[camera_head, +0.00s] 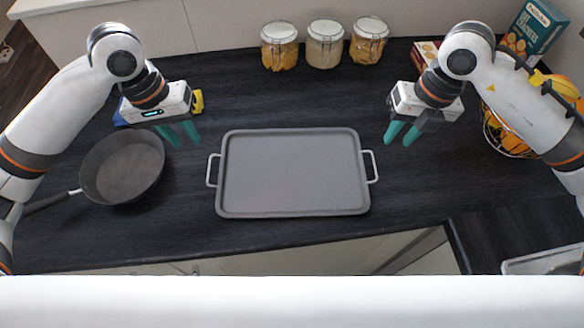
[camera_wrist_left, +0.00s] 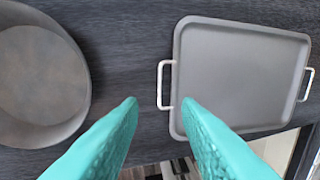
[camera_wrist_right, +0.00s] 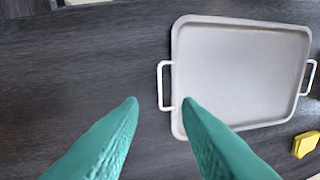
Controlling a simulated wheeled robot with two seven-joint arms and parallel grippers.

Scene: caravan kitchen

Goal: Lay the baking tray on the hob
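The grey baking tray (camera_head: 292,172) lies flat on the dark worktop (camera_head: 300,237) at the middle of the head view. Its pale left handle (camera_head: 212,171) and right handle (camera_head: 370,167) stick out sideways. My left gripper (camera_head: 181,138) is open and empty, above and to the left of the left handle. My right gripper (camera_head: 401,138) is open and empty, above and to the right of the right handle. The tray also shows in the left wrist view (camera_wrist_left: 240,75) and right wrist view (camera_wrist_right: 240,75), apart from the fingers. I cannot make out a hob.
A dark frying pan (camera_head: 123,168) stands left of the tray. Glass jars (camera_head: 325,45) stand at the back. A wire fruit basket (camera_head: 508,135) and a green box (camera_head: 535,30) are at the right. A yellow item (camera_head: 197,101) lies behind my left gripper.

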